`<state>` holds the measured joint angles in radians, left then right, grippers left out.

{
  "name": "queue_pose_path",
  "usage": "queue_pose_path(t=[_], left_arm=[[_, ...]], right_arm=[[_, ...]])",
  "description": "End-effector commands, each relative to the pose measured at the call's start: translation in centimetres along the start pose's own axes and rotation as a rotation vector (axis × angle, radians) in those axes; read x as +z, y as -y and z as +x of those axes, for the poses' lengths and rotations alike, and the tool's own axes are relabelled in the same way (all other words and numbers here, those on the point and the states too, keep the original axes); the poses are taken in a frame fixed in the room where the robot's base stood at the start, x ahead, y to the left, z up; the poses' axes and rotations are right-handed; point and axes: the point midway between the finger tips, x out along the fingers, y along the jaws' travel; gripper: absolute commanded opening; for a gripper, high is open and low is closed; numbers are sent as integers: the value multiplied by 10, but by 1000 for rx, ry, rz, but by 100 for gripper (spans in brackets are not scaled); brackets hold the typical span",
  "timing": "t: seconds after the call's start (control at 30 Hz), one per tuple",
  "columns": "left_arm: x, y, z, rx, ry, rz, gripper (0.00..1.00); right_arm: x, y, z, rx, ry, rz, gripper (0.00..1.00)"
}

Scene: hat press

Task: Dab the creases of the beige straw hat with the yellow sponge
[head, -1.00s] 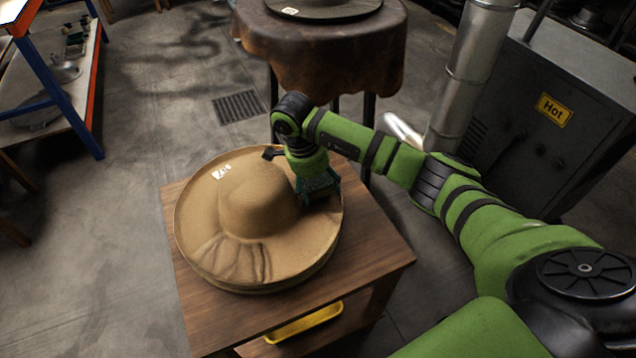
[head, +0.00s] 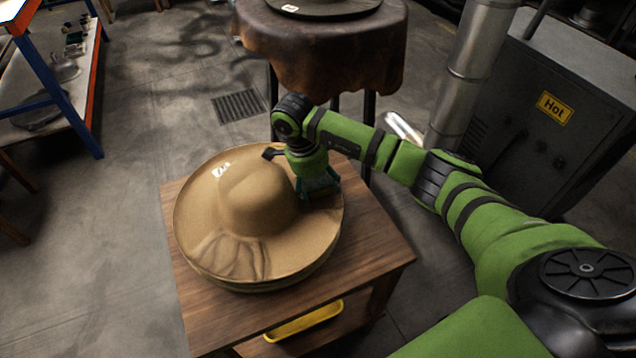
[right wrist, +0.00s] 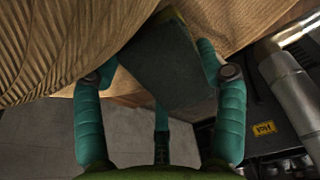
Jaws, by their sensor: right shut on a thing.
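The beige straw hat (head: 257,199) lies crown up on a small wooden table. Dark creases (head: 228,256) run across its brim at the front left of the crown. My right gripper (head: 318,192) is over the brim on the right of the crown, away from those creases. In the right wrist view its teal fingers are shut on a block with a dark face and a yellowish edge, which looks like the sponge (right wrist: 168,62). The block is close against the hat's straw (right wrist: 60,40); I cannot tell whether it touches. My left gripper is not in view.
The wooden table (head: 375,262) has a yellow tray (head: 305,322) on its lower shelf. A metal pipe (head: 468,75) and a grey cabinet marked "Hot" (head: 553,108) are at right. The floor at left is open.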

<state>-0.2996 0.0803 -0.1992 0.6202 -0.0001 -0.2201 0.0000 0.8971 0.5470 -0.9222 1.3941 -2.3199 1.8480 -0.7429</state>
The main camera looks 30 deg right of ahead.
Motion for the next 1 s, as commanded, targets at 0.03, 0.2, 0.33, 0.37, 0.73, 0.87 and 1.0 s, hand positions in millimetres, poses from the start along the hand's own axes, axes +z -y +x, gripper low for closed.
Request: queue_pose_path(t=[0.03,0.2,0.33,0.37,0.73,0.87,1.0], left_arm=[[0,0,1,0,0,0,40],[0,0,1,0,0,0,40],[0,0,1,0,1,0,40],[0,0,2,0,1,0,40],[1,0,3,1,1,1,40],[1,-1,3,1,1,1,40],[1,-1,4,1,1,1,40]], right_arm=[[0,-1,2,4,-3,-2,45],[0,-2,3,6,-4,-3,45],[0,-2,4,6,-5,-3,45],[0,-2,4,6,-5,-3,45],[0,-3,5,9,-8,-4,45],[-1,-3,6,11,-9,-4,45],[0,-4,7,12,-9,-4,45]])
